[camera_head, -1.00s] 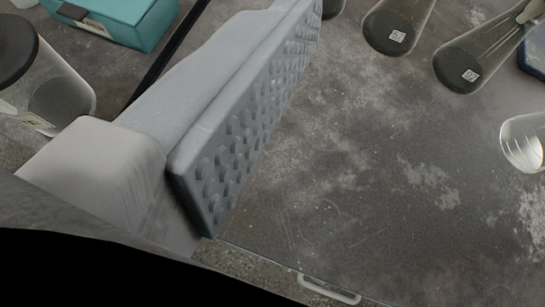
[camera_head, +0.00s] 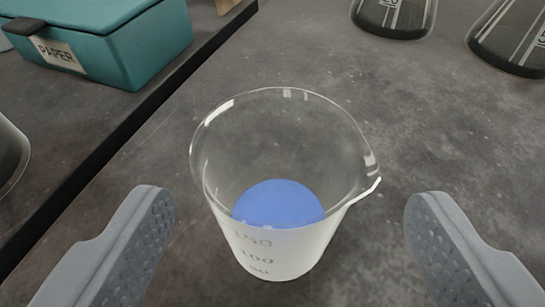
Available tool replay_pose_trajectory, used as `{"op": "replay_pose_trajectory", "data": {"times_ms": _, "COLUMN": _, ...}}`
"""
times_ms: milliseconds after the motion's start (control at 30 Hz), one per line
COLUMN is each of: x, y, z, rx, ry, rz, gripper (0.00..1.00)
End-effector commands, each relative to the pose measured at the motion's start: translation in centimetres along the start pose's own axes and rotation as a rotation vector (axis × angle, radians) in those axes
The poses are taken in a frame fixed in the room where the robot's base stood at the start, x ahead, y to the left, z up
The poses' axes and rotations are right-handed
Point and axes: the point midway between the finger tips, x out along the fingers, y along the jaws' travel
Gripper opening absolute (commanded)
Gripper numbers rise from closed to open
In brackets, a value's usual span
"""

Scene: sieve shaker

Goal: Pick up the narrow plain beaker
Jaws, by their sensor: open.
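A clear glass beaker (camera_head: 282,240) with a pouring lip and printed volume marks stands upright in the middle of the view. Something smooth and blue shows inside it; I cannot tell whether it is liquid or solid. My gripper (camera_head: 289,204) is open, with one ridged grey finger to the left of the beaker and one to the right. Clear gaps show between both fingers and the glass. No other beaker is plainly in view, so I cannot compare its width.
A teal box labelled PAPER (camera_head: 110,52) is at the upper left, beyond a dark edge strip (camera_head: 75,178). Two dark-bottomed glass vessels (camera_head: 393,18) (camera_head: 510,38) stand at the back right. A cut-off rounded object (camera_head: 8,150) is at the left edge. The grey surface around the beaker is bare.

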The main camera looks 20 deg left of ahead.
Motion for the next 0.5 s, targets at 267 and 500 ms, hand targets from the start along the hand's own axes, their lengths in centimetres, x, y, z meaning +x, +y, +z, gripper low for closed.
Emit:
{"op": "replay_pose_trajectory", "data": {"times_ms": 267, "x": 1.6, "y": 0.0, "z": 0.1, "rx": 0.002, "ry": -0.002, "rz": 0.001, "gripper": 0.75}}
{"op": "replay_pose_trajectory", "data": {"times_ms": 500, "x": 4.3, "y": -0.5, "z": 0.3, "rx": -0.002, "ry": 0.0, "rz": -0.001, "gripper": 0.75}}
